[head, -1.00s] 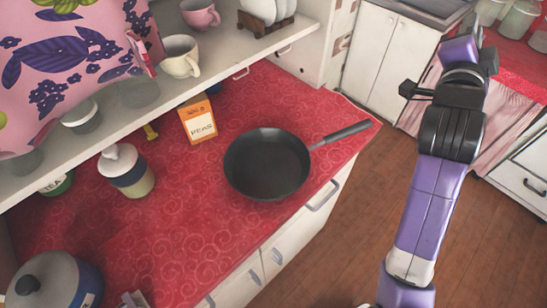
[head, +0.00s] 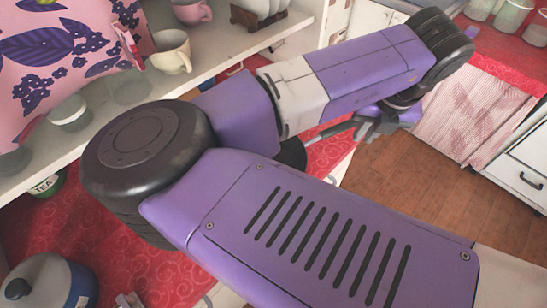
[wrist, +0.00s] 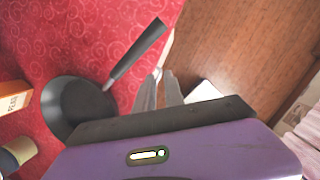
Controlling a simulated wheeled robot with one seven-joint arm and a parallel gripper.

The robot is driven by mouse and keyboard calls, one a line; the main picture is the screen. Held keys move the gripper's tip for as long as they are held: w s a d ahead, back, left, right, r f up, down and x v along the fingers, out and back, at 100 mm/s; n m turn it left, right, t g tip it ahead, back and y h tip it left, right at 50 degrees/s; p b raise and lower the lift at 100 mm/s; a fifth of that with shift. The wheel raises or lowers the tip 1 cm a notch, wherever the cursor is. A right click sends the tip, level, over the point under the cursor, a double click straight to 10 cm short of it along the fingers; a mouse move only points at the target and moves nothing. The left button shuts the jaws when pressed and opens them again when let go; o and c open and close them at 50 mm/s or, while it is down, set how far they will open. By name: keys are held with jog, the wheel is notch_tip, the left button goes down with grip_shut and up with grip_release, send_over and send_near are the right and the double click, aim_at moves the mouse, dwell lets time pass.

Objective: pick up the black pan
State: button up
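The black pan (wrist: 75,108) lies on the red counter in the wrist view, left of my gripper. Its dark handle (wrist: 138,48) points up and right toward the counter edge. In the head view my arm hides most of the pan; a dark bit of it (head: 292,152) and part of its handle show. My gripper (head: 372,122) is beyond the arm, near the handle's end. In the wrist view its two grey fingers (wrist: 162,74) stand a little apart with nothing between them, to the right of the handle and apart from it in the picture.
The orange-and-white peas box (wrist: 14,98) and a jar (wrist: 20,152) stand left of the pan. A lidded pot (head: 48,280) is at the counter's lower left. A shelf with a cream mug (head: 172,52) runs above the counter. Open wooden floor (head: 410,185) lies to the right.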

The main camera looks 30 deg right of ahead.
aim_at(304, 162)
jog(key=w+a+m+y, duration=0.1)
jog(key=a+y, duration=0.3)
jog(key=a, duration=0.7)
jog(key=shift+p+x, duration=0.45)
jog(key=shift+x, duration=3.2)
jog(key=shift+w+d, duration=0.1)
jog(key=shift+w, duration=0.1)
grip_shut()
jog(key=shift+w+r, duration=0.1)
jog(key=shift+r, duration=0.2)
